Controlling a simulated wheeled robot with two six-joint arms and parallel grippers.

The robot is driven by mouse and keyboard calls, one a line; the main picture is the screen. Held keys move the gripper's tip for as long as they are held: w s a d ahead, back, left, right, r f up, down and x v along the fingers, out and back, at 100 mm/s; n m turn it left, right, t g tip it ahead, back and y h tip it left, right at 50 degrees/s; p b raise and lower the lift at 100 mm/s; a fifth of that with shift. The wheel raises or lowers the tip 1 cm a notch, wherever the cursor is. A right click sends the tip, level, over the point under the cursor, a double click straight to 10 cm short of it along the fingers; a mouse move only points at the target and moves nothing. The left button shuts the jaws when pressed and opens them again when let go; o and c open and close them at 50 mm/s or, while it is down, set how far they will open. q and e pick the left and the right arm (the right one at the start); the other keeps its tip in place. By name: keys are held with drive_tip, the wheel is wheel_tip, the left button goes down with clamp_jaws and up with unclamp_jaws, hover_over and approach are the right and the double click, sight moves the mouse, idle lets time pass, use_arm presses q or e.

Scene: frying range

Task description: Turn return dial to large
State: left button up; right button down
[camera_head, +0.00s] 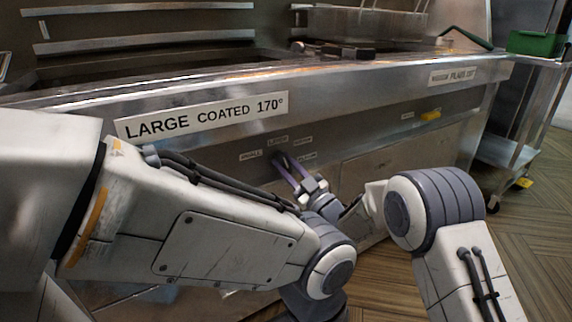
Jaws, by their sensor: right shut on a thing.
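The return dial sits on the fryer's steel front, among several small labels (278,141) that are too small to read surely. The dial is mostly hidden behind the fingers of my right gripper (284,164). The gripper reaches up and left to the panel and is shut on the dial. I cannot tell which label the dial points to. My left arm crosses the lower left of the view, and its gripper is not visible.
A large sign reading "LARGE COATED 170°" (205,114) is on the fryer front (370,117), above left of the dial. A yellow part (430,115) is farther right. A fry basket (362,24) stands behind. A metal cart with a green box (536,43) is at right.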

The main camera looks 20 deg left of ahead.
drive_tip(key=shift+s+f+m+t+h, duration=0.1)
drive_tip(key=shift+m+t+h, duration=0.45)
drive_tip(key=shift+m, duration=1)
drive_tip(key=shift+f+m+t+h, duration=0.1)
drive_tip(key=shift+m+t+h, duration=0.15)
drive_tip(key=shift+m+t, duration=0.9)
drive_tip(key=shift+m, duration=0.6)
drive_tip(key=c, duration=1)
unclamp_jaws()
drive_tip(key=shift+o, duration=0.2)
drive_tip(key=shift+r, duration=0.1)
drive_tip(key=p+v, duration=0.3)
drive_tip(key=v, duration=0.7)
drive_tip(key=shift+d, duration=0.25)
drive_tip(key=shift+s, duration=0.15)
